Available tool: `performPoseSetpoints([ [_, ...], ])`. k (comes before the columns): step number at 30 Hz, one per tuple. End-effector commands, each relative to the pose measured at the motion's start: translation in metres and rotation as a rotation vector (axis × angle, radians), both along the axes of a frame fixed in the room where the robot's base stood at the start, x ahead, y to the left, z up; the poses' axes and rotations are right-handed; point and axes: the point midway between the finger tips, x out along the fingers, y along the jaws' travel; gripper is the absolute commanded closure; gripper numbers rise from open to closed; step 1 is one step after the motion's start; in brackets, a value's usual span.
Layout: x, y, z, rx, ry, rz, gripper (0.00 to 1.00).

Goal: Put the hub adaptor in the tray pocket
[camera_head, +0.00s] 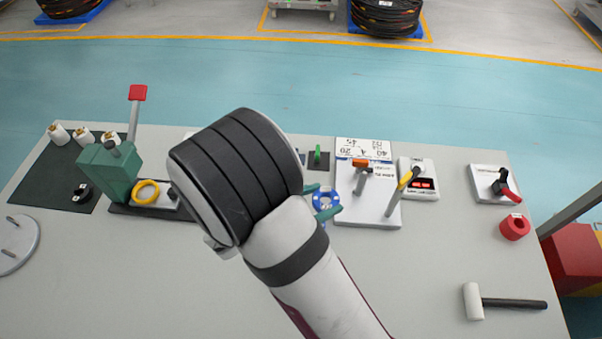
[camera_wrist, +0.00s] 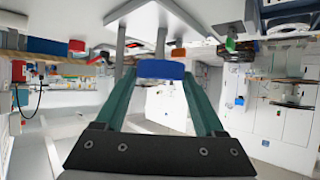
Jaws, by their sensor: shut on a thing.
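A blue ring-shaped piece with a pale centre, which looks like the hub adaptor (camera_head: 334,201), sits between the teal fingers of my gripper (camera_head: 326,202), right of my wrist. In the wrist view the blue piece (camera_wrist: 160,69) spans the gap between the two fingers near their tips (camera_wrist: 160,76). My gripper is shut on it. The piece appears above the grey table, beside the white board with levers; its exact height is hard to tell. The tray pocket cannot be made out; my arm hides part of the table.
Left stand a green lever press (camera_head: 107,171) and a yellow ring (camera_head: 146,192). Right are the white lever board (camera_head: 378,212), a box with red displays (camera_head: 421,195), a red ring (camera_head: 514,227) and a mallet (camera_head: 474,301). The front right tabletop (camera_head: 420,270) is mostly clear.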

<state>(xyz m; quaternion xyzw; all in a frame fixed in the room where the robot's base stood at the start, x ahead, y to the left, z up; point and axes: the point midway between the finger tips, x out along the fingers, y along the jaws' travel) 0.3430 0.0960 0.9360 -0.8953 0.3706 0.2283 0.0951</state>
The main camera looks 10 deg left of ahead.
Motion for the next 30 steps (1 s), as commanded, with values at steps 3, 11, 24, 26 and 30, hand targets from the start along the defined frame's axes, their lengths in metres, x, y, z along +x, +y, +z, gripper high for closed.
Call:
performPoseSetpoints([
  [3, 0.002, -0.004, 0.005, 0.001, -0.001, 0.0, 0.84],
  [11, 0.047, -0.033, 0.11, 0.008, -0.014, 0.131, 0.84],
  [24, 0.057, -0.095, 0.295, 0.002, -0.007, 0.473, 0.84],
  [26, 0.057, -0.095, 0.296, 0.0, -0.002, 0.479, 0.84],
  [30, 0.072, -0.084, 0.267, -0.005, 0.01, 0.465, 0.84],
])
